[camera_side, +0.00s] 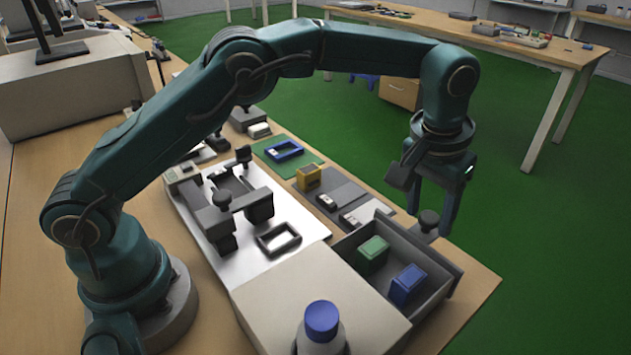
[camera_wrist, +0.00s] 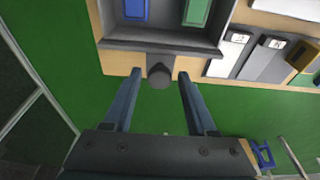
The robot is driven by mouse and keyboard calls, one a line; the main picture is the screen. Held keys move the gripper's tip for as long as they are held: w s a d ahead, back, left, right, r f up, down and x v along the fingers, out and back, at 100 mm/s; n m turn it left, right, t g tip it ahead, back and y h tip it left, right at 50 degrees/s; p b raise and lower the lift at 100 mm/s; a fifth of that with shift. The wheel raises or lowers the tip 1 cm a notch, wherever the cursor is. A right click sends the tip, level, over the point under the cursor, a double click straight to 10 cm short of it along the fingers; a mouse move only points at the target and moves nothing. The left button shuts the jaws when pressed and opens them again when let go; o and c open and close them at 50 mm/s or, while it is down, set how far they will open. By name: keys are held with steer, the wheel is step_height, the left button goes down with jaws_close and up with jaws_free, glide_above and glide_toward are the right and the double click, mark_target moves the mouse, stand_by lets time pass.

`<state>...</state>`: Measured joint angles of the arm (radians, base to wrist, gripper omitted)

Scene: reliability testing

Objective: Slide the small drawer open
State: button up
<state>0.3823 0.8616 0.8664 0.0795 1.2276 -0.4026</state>
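The small grey drawer (camera_side: 436,262) stands pulled out of its light beige cabinet (camera_side: 318,300), its inside showing. A green box (camera_side: 373,250) and a blue box (camera_side: 406,284) lie in it. In the wrist view the drawer's front (camera_wrist: 205,49) is at the top, with parts of the blue box (camera_wrist: 136,9) and green box (camera_wrist: 196,11). A dark round knob (camera_wrist: 160,76) sticks out from the front; it also shows in the side view (camera_side: 429,219). My gripper (camera_side: 431,216) points down at the knob. Its fingers (camera_wrist: 159,74) are open, one either side of the knob, with visible gaps.
A bottle with a blue cap (camera_side: 321,320) stands on the cabinet. A white board (camera_side: 222,245) with a dark fixture lies left of the drawer. A yellow block (camera_side: 309,177) and grey trays lie behind it. The table's edge is close to the knob, with green floor beyond.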

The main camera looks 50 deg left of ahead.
steer(key=shift+w+v, duration=0.25)
steer(key=shift+v, duration=0.95)
steer(key=shift+w+v, duration=0.25)
steer(key=shift+v, duration=1)
steer(key=shift+r, duration=0.1)
